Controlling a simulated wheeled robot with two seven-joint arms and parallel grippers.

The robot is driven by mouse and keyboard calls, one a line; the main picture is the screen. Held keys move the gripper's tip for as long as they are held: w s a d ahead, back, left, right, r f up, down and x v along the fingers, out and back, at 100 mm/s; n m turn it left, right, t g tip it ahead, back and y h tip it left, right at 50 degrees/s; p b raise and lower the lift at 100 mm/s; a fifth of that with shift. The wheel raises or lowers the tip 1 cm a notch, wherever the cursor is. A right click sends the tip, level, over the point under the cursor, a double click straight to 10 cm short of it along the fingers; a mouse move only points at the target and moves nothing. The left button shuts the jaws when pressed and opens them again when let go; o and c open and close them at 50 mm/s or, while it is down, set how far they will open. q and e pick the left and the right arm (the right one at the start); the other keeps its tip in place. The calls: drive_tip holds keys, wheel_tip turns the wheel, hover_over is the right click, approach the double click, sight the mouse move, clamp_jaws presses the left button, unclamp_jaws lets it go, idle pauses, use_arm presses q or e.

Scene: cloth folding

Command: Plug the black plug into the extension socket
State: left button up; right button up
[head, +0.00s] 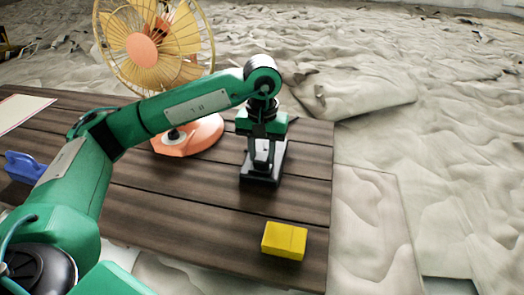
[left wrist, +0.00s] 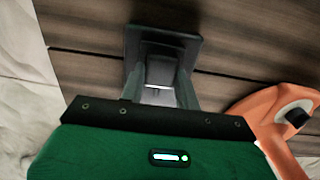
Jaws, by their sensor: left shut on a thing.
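My left gripper (head: 264,157) points down over a black block (head: 262,179) on the wooden table, which looks like the extension socket. The block also shows in the left wrist view (left wrist: 192,46), just past the fingertips. The left gripper (left wrist: 160,88) is shut on a dark thing (left wrist: 160,70), which looks like the black plug. My right gripper is not in view.
An orange fan (head: 187,137) with a yellow cage stands behind my left arm. A yellow block (head: 284,240) lies near the table's front right. A blue object (head: 24,166) is at the left. The wooden table (head: 200,220) is bare between them.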

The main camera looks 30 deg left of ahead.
use_arm(q)
drive_tip(key=shift+f, duration=0.2)
drive_tip(key=o, duration=1)
wheel_tip(320, 180, up, 14)
drive_tip(key=b, duration=0.2)
drive_tip(key=shift+f, duration=0.1)
idle(0.3)
